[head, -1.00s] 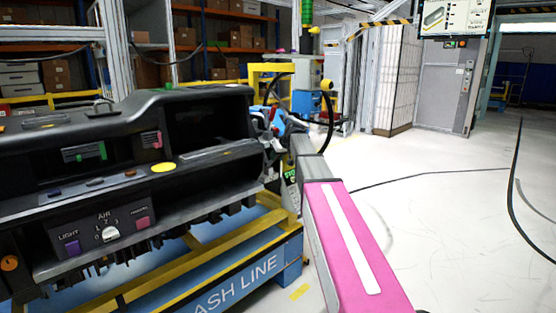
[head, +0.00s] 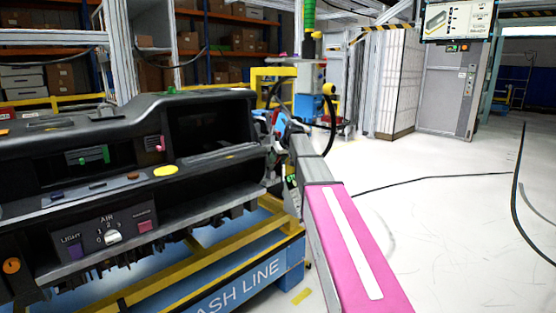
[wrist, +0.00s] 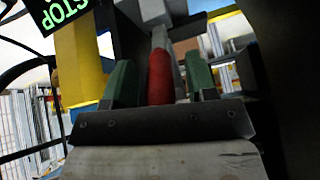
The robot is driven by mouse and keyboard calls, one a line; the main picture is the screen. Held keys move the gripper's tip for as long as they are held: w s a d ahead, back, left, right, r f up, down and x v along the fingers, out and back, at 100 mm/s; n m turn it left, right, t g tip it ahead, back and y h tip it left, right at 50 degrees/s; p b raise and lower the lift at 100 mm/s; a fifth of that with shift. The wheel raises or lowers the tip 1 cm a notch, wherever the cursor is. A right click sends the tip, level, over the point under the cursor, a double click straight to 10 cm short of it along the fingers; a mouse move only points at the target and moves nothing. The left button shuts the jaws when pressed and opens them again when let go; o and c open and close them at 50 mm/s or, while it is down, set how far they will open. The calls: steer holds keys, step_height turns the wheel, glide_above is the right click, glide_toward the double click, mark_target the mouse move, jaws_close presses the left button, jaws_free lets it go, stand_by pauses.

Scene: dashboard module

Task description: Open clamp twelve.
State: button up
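In the wrist view a red handle (wrist: 160,77) on a grey metal lever stands upright between the two green fingers of my gripper (wrist: 160,84). A gap shows on each side of the handle, so the fingers are open around it and not closed on it. Behind the handle are grey metal clamp parts (wrist: 155,10). No number is readable on this clamp. In the head view my pink arm reaches to the right end of the black dashboard module (head: 205,168); the gripper and clamp are small and mostly hidden there.
The dashboard rests on a blue and yellow frame (head: 240,286) lettered "ASH LINE". A yellow post (wrist: 78,62) and a green STOP sign (wrist: 68,10) are close to the gripper at left. A dark part fills the wrist view's right side. Open floor (head: 440,230) lies at right, with cables.

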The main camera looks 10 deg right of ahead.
steer(key=v, duration=1.1)
steer(key=shift+f, duration=0.25)
steer(key=c, duration=0.8)
steer(key=f+y, duration=0.1)
steer(key=f, duration=0.1)
steer(key=s+f+m+y, duration=0.1)
steer(key=a+f+y, duration=0.1)
steer(key=f+y, duration=0.1)
steer(key=shift+s+f, duration=0.2)
steer(key=shift+f, duration=0.15)
jaws_close()
steer(key=s+d+f+m+t+y, duration=0.5)
steer(key=d+f+m+t+y, duration=0.35)
steer(key=d+m+t, duration=0.2)
steer(key=a+x, duration=0.1)
steer(key=x, duration=1.3)
steer(key=shift+s+m+g, duration=0.3)
steer(key=shift+m+g, duration=0.15)
